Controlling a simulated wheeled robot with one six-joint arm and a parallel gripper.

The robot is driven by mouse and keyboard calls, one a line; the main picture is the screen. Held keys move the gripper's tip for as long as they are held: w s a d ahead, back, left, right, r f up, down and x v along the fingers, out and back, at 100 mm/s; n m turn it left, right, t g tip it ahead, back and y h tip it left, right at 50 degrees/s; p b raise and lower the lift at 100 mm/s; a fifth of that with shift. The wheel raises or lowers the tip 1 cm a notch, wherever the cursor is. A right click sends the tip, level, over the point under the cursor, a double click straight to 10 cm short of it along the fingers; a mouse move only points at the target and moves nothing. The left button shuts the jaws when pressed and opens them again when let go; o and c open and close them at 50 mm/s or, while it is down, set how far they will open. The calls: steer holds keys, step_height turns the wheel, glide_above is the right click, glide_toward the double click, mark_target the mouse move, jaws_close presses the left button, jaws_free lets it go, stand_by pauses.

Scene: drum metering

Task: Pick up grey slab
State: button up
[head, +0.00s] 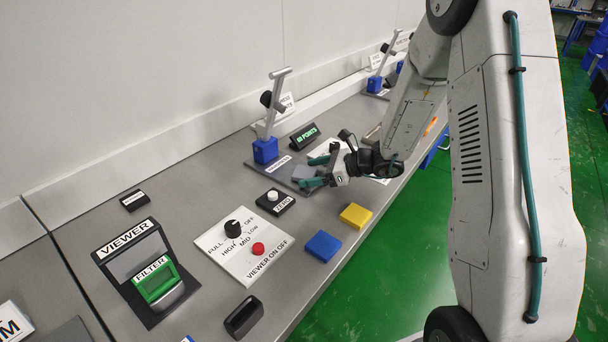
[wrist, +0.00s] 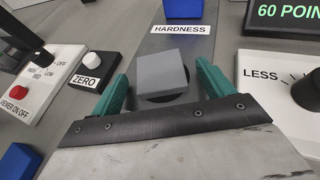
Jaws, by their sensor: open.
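The grey slab (wrist: 162,72) is a small block lying on the dark plate of the hardness station, below the HARDNESS label in the wrist view. In the head view the slab (head: 303,172) shows partly, beside my gripper. My gripper (head: 318,171) is open, with its green fingers apart. In the wrist view the fingers of my gripper (wrist: 162,88) stand on the left and right of the slab, with a visible gap on each side. A dark round shape under the slab's near edge is partly hidden. I cannot tell the height of the fingertips over the plate.
A yellow block (head: 356,215) and a blue block (head: 323,246) lie near the bench's front edge. A ZERO knob box (head: 273,201) and the viewer control panel (head: 243,245) stand left. A blue-based lever stand (head: 266,150) rises behind. A 60 POINTS display (head: 305,137) is close by.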

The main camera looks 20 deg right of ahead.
steer(key=c, duration=1.1)
steer(key=shift+c, duration=0.3)
steer(key=shift+r, duration=0.15)
